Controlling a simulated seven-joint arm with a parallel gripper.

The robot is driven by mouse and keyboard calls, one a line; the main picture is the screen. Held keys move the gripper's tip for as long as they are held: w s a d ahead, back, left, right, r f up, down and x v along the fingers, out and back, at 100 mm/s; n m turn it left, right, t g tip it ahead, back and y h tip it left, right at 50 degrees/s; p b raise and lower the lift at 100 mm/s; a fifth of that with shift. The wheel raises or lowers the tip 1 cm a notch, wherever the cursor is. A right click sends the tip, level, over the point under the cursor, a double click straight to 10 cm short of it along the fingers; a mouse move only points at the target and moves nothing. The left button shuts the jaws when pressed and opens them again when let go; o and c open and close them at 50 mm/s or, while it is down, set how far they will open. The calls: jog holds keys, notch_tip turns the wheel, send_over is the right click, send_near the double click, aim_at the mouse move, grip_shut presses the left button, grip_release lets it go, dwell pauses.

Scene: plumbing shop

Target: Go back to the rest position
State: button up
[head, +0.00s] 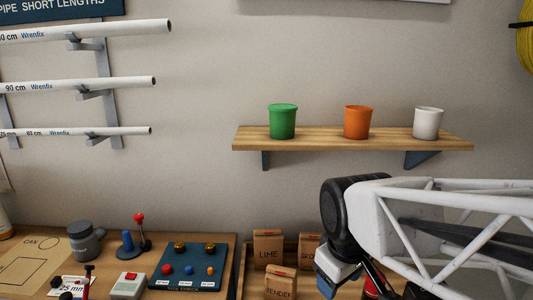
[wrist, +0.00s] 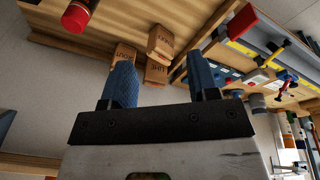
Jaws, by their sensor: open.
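My gripper (wrist: 158,60) shows in the wrist view with its two blue fingers wide apart. It is open, and nothing is held between the fingers. Cardboard boxes (wrist: 161,40) on the bench show beyond the fingertips, apart from them. In the head view my arm comes in from the right and bends down at a dark joint in front of the bench.
A wooden shelf (head: 350,146) holds a green pot (head: 282,122), an orange pot (head: 357,122) and a white pot (head: 428,123). Brown boxes (head: 268,248) stand beside my arm. A blue test board (head: 188,266) lies left. A red-topped can (wrist: 78,16) is near.

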jog(key=s+d+f+m, duration=0.1)
jog(key=s+d+m, duration=0.4)
jog(key=s+m, duration=0.1)
jog(key=shift+s+d+f+m, duration=0.2)
jog(key=shift+s+f+m, duration=0.15)
jog(key=shift+s+m, duration=0.05)
dwell(1.5)
